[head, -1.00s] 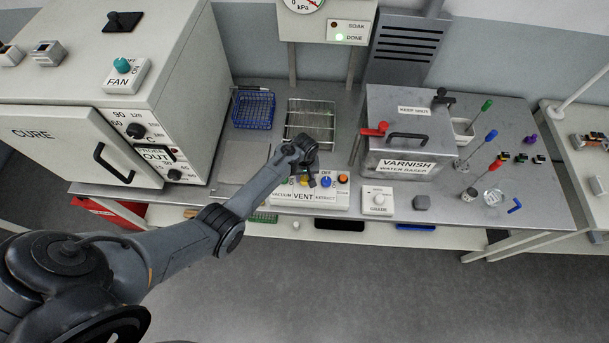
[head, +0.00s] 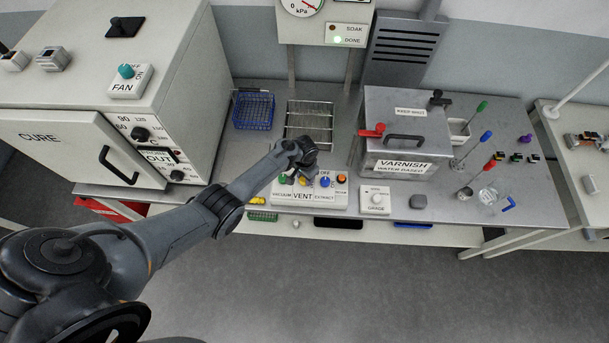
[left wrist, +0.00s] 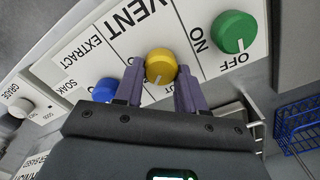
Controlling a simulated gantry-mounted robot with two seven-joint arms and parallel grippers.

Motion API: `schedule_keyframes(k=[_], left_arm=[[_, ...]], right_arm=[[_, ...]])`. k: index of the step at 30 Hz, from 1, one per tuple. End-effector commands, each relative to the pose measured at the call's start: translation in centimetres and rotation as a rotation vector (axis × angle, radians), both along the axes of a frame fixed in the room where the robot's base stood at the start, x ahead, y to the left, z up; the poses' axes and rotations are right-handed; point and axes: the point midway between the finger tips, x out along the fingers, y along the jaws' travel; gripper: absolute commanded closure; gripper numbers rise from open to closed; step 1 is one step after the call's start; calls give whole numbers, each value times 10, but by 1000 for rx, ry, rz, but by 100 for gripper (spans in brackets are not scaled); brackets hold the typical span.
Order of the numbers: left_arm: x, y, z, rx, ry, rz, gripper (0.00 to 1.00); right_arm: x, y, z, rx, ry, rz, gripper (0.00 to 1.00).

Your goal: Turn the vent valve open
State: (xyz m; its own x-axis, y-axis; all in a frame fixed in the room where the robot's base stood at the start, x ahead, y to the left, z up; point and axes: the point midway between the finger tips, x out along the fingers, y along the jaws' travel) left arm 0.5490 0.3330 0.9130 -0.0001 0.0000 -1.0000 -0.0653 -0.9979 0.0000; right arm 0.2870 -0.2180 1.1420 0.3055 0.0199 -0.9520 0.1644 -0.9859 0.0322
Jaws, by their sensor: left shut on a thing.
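The vent valve is a yellow knob (left wrist: 160,65) on the white control panel (head: 330,205), above the word VENT. My left gripper (left wrist: 158,75) is shut on it, one finger on each side. The knob's white pointer line faces back toward the gripper's body in the left wrist view. In the head view the yellow knob (head: 303,181) shows just below the gripper, which partly covers it. A green knob (left wrist: 234,32) with ON and OFF marks sits on one side, and a blue knob (left wrist: 105,90) by EXTRACT on the other. My right gripper is not in view.
An orange knob (head: 341,180) is at the panel's right end. The GRADE box (head: 375,201) stands to the right, then the varnish tank (head: 400,135). A wire rack (head: 310,118) and blue basket (head: 254,110) stand behind. The cure oven (head: 160,70) is at left.

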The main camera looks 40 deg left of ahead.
Motion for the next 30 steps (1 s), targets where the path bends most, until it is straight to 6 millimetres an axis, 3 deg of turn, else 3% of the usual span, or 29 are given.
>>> schedule_keyframes(k=[15, 30], left_arm=[[0, -1, 0, 2, 1, -456, 91], [-1, -2, 0, 1, 0, -652, 91]], right_arm=[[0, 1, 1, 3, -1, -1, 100], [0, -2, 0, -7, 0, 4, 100]])
